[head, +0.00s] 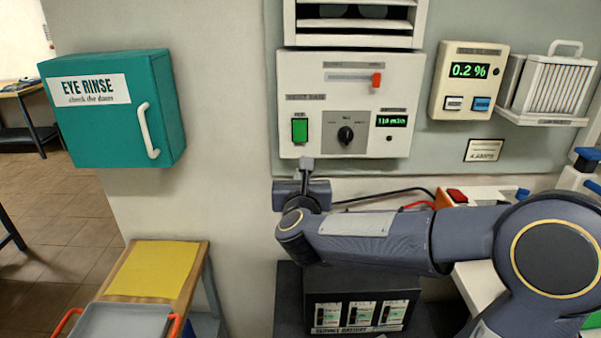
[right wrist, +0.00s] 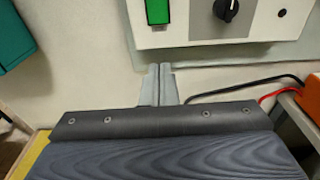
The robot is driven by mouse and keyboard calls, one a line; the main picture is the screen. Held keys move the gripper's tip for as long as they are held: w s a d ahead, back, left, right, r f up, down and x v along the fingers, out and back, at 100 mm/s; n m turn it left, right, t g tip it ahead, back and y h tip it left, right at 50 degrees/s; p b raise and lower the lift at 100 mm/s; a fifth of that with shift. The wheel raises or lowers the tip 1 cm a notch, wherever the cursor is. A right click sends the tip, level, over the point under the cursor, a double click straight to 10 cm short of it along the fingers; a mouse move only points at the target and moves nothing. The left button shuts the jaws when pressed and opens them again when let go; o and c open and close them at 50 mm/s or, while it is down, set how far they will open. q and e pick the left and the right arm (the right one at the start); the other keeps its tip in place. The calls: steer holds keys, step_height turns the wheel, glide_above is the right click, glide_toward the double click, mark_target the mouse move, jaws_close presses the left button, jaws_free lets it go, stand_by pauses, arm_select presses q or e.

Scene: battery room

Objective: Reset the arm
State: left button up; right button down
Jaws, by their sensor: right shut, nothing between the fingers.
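My right arm reaches in from the right in the head view. Its gripper (head: 306,165) is just below the lower edge of the white control panel (head: 300,68), left of its middle. In the right wrist view the fingers of the right gripper (right wrist: 160,68) are together and empty, pointing at the wall under the panel. The panel has a green lit switch (head: 299,130), a black knob (head: 345,135), a red slider handle (head: 376,80) and a green display reading about 110. I cannot tell whether the fingertips touch the panel or wall. My left gripper is in neither view.
A teal eye rinse box (head: 120,108) hangs at left. A meter (head: 468,82) reading 0.2 % and a caged unit (head: 553,88) are at right. A dark battery (head: 350,300) stands below my right arm. A grey tray (head: 125,322) and yellow-topped stand (head: 150,268) are lower left.

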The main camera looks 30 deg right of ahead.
steer(key=shift+s+a, duration=0.15)
stand_by(0.4)
steer(key=s+a+f+n+y, duration=0.1)
steer(key=s+a+n+y, duration=0.35)
steer(key=n, duration=0.65)
steer(key=s+a+f+n+y, duration=0.1)
steer(key=s+a+n+y, duration=0.4)
steer(key=n, duration=0.5)
steer(key=s+f+n+g+y, duration=0.1)
steer(key=s+f+n+g, duration=0.3)
steer(key=s+n, duration=0.5)
steer(key=s+f+n+g+y, duration=0.1)
steer(key=s+f+n+g, duration=0.4)
steer(key=s+f+n, duration=0.3)
steer(key=shift+s+a+f+n, duration=0.2)
steer(key=shift+s+a+n, duration=0.25)
steer(key=shift+s+n, duration=0.5)
steer(key=shift+y, duration=0.25)
